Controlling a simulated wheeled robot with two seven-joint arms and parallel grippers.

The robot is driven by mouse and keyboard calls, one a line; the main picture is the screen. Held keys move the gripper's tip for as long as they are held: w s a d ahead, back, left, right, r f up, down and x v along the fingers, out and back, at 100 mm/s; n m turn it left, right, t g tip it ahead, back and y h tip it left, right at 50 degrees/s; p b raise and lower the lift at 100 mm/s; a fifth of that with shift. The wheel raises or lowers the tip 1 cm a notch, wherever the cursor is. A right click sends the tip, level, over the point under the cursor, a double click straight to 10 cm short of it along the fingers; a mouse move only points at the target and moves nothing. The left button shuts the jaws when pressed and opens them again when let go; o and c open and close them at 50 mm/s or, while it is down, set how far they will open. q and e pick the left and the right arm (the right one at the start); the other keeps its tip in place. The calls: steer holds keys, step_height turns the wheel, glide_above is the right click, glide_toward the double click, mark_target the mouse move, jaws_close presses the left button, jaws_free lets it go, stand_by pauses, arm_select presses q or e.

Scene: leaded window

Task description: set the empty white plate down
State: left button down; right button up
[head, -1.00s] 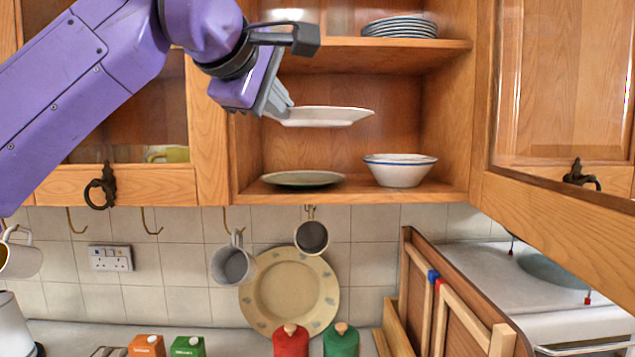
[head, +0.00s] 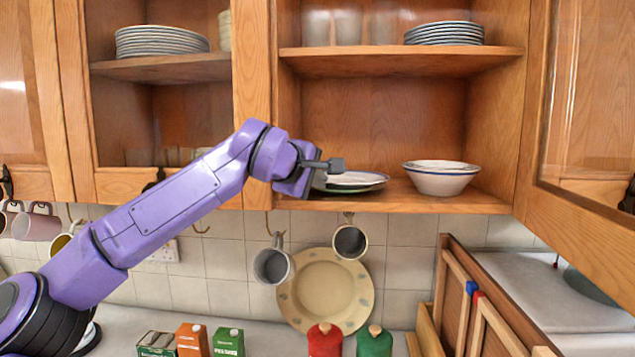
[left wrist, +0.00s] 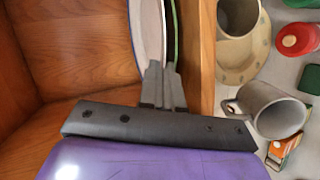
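The empty white plate (head: 355,178) is in the open cupboard's lower compartment, low over the green-rimmed plate (head: 372,188). It looks level and stacked on that plate, or very nearly so; I cannot see whether they touch all round. My left gripper (head: 319,179) is at the white plate's left edge, with its fingers close together on the rim. In the left wrist view the fingers (left wrist: 166,85) meet the edge of the white plate (left wrist: 148,35), and the green-rimmed plate (left wrist: 173,30) shows right beside it. My right gripper is not in view.
A white bowl with a blue rim (head: 440,180) stands just right of the plates on the shelf (head: 480,200). An upper shelf (head: 400,60) holds stacked plates (head: 445,34). Mugs (head: 273,265) hang beneath the cupboard. An open door (head: 585,130) is at right.

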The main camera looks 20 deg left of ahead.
arm_select(q)
steer(key=shift+s+a+f, duration=0.2)
steer(key=shift+s+f, duration=0.1)
steer(key=shift+s, duration=0.35)
steer(key=c, duration=1.3)
jaws_free()
steer(key=shift+w+d+f, duration=0.15)
steer(key=shift+w, duration=0.2)
steer(key=shift+c, duration=0.2)
steer(key=b+v, duration=0.4)
steer(key=v, duration=0.8)
steer(key=shift+s, duration=0.25)
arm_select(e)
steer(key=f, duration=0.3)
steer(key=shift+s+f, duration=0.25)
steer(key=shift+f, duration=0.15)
